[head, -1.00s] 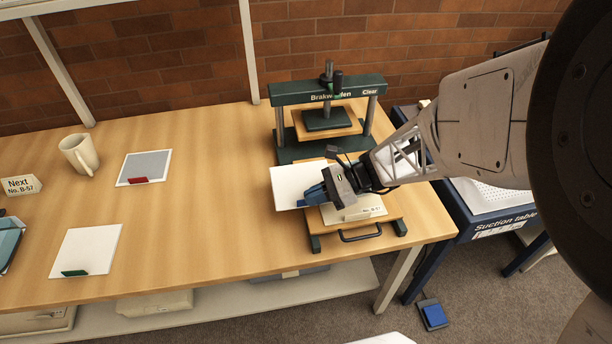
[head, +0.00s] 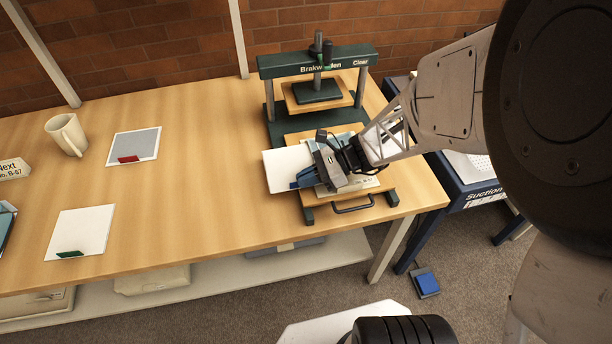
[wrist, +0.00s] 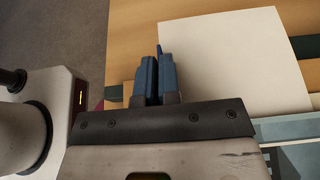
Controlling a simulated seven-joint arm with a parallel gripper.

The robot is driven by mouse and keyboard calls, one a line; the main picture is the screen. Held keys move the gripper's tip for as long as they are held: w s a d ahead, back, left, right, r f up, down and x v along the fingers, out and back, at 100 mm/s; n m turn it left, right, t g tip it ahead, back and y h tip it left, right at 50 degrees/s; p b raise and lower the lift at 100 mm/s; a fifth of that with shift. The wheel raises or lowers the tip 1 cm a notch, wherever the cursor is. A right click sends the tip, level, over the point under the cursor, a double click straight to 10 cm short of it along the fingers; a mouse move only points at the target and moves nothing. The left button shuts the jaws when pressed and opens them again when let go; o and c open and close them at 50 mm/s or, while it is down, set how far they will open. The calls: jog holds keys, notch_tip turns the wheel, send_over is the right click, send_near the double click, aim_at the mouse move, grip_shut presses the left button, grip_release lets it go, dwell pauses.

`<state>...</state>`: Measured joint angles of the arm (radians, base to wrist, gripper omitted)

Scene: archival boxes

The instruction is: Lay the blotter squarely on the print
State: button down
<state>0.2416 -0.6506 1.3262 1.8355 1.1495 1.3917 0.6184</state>
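My gripper (wrist: 158,80) is shut on the blue tab (wrist: 160,48) of a white sheet, the blotter (wrist: 235,60). In the head view the blotter (head: 284,167) juts out left of the press's pull-out board (head: 300,137), and my gripper (head: 303,178) is over that board. It looks roughly level; whether it touches the board is unclear. A blue-grey printed sheet, apparently the print (head: 338,143), lies on the board behind my gripper, mostly hidden. Part of it shows in the wrist view (wrist: 300,155), where the blotter is offset from it.
The green press (head: 318,62) stands behind the board, its platen raised. On the table are a mug (head: 66,135), a grey sheet with a red tab (head: 136,143), a white sheet with a green tab (head: 82,229) and a label block (head: 12,169). The table's middle is clear.

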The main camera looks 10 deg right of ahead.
jog(key=c, duration=1.3)
grip_release()
jog(key=shift+c, duration=0.2)
jog(key=shift+r, duration=0.2)
jog(key=shift+d+r, duration=0.1)
jog(key=shift+r, duration=0.15)
jog(key=shift+v, duration=5.9)
